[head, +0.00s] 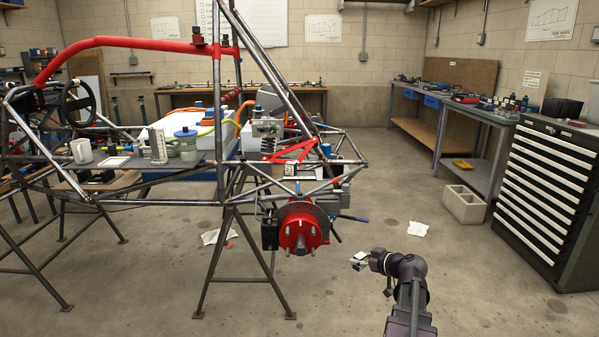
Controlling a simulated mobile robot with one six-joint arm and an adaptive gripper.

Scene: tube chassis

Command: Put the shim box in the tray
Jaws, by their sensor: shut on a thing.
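My gripper (359,262) is in the lower middle of the head view, out over open floor to the right of the red hub of the chassis. It is shut on a small pale grey thing (356,263), taken to be the shim box; it is too small here to make out its faces, and the fingers partly hide it. A shallow white-edged piece like a tray (115,162) lies on the dark board across the chassis at left; I cannot tell for sure that it is the tray. The gripper is far from it.
The tube chassis (228,110) rests on trestles (238,265). The board also holds a pale mug (82,151) and a jar (187,146). A drawer cabinet (545,195) and concrete block (463,204) stand at right.

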